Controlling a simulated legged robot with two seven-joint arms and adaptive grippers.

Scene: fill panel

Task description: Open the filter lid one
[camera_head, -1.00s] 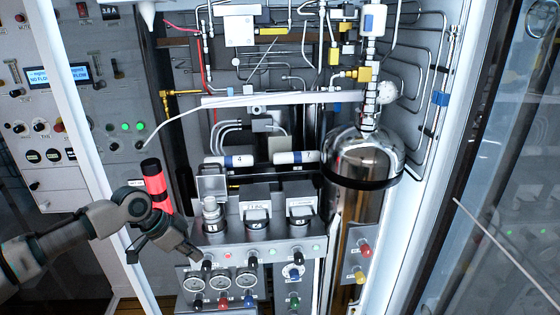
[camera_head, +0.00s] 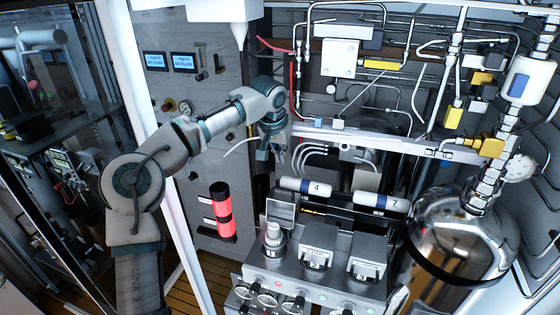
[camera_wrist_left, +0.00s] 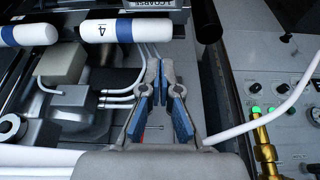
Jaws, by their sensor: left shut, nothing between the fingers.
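Three filter units sit in a row on a grey metal box in the head view. At the left one, a square plate (camera_head: 281,208), which looks like a lid, stands raised behind a silver cylinder (camera_head: 273,240). The middle unit (camera_head: 318,248) and right unit (camera_head: 368,262) look covered. My left gripper (camera_head: 274,143) is above and behind the left unit, apart from it, near the white bar. It is small and partly hidden by its wrist there. In the left wrist view its blue-padded fingers (camera_wrist_left: 163,110) are shut and empty. My right gripper is out of view.
White cylinders marked 4 (camera_head: 314,187) and 7 (camera_head: 379,201) lie behind the filter units. A shiny tank (camera_head: 460,235) stands at right. A red-lit post (camera_head: 222,210) stands left of the box. Pipes and a thin white hose (camera_wrist_left: 270,115) are near the gripper.

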